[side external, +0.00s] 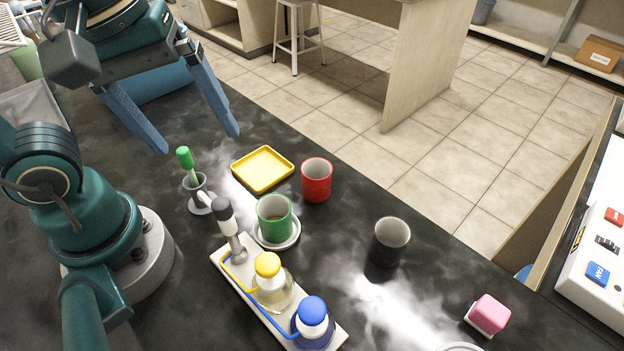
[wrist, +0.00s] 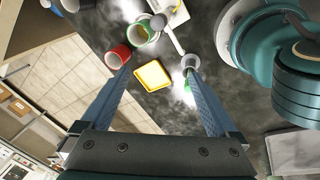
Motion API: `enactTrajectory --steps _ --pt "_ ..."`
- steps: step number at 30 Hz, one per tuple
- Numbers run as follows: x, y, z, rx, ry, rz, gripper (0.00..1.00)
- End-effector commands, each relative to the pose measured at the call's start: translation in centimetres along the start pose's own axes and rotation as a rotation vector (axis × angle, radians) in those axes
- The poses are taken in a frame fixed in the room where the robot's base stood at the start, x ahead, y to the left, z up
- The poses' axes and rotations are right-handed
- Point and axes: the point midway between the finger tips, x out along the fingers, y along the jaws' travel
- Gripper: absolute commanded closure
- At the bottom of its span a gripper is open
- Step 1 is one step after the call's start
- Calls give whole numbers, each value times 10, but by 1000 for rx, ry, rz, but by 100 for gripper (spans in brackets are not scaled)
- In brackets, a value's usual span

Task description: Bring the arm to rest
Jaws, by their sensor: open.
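My gripper (side external: 200,142) is open and empty, held high above the left part of the black bench. Its two blue fingers are spread wide apart and point down. In the wrist view the fingertips (wrist: 160,70) frame the yellow tray (wrist: 152,75), which lies on the bench well below. The tray (side external: 262,168) is empty. Nothing is between the fingers or touching them.
A green-handled tool (side external: 185,158) stands in a grey holder. A red cup (side external: 316,182), a green cup (side external: 275,219) on a white coaster, and a dark cup (side external: 390,241) stand nearby. The dispenser (side external: 240,277) holds yellow- and blue-capped bottles. A pink block (side external: 489,314) sits right.

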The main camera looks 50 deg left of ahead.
Motion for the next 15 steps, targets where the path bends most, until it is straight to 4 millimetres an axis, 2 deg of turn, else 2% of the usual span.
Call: enactTrajectory --steps 9,15 --pt "24 -11 -21 609 194 89 5" --pt "28 -6 -25 869 245 85 5"
